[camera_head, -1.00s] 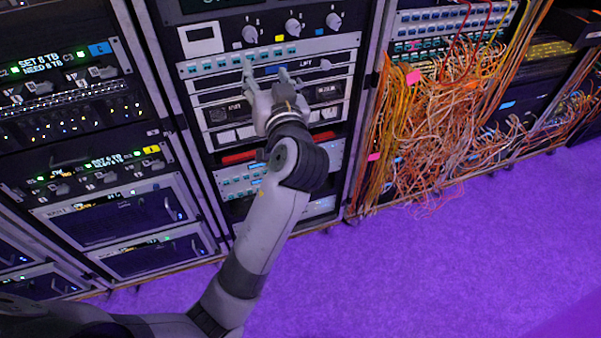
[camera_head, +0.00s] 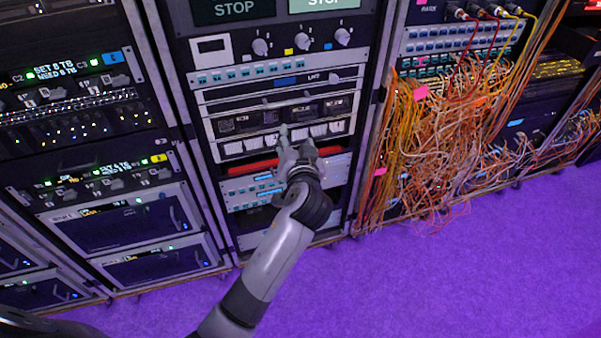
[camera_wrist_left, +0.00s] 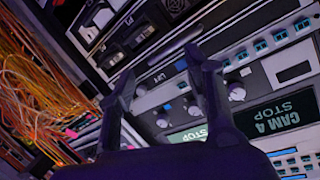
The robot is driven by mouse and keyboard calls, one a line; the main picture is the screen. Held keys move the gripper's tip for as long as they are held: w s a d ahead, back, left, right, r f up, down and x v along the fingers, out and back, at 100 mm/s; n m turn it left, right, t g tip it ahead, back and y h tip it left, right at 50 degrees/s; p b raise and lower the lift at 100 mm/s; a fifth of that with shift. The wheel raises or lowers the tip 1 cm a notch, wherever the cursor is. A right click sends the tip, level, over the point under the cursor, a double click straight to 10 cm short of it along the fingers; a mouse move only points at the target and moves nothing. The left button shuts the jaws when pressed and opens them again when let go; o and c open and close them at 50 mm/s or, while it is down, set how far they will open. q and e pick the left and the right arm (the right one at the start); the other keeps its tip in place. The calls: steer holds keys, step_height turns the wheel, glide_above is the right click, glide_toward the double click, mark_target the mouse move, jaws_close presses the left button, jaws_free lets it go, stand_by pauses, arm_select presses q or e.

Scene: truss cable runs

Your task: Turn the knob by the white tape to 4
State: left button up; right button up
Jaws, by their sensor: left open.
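Three grey knobs sit in a row on the upper panel of the middle rack. The leftmost knob (camera_head: 260,46) has a small piece of white tape (camera_head: 252,58) at its lower left. The same knob shows in the left wrist view (camera_wrist_left: 237,91), where the panel appears turned over. Its scale is too small to read. My left gripper (camera_head: 296,142) is open and empty, well below the knobs, in front of the row of white buttons. In the left wrist view its two fingers (camera_wrist_left: 160,78) stand apart with nothing between them. My right gripper is not in view.
The middle knob (camera_head: 302,42) has yellow tape and the right knob (camera_head: 342,37) blue tape. STOP screens (camera_head: 235,8) are above. Tangled orange cables (camera_head: 440,140) hang from the right rack. The purple floor (camera_head: 400,285) in front is clear.

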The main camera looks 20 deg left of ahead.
arm_select(q)
step_height(320, 180, down, 10)
steer(key=d+m+g+h, duration=0.1)
steer(key=shift+s+m+h, duration=0.15)
steer(key=shift+m+h, duration=0.15)
steer(key=shift+r, duration=0.1)
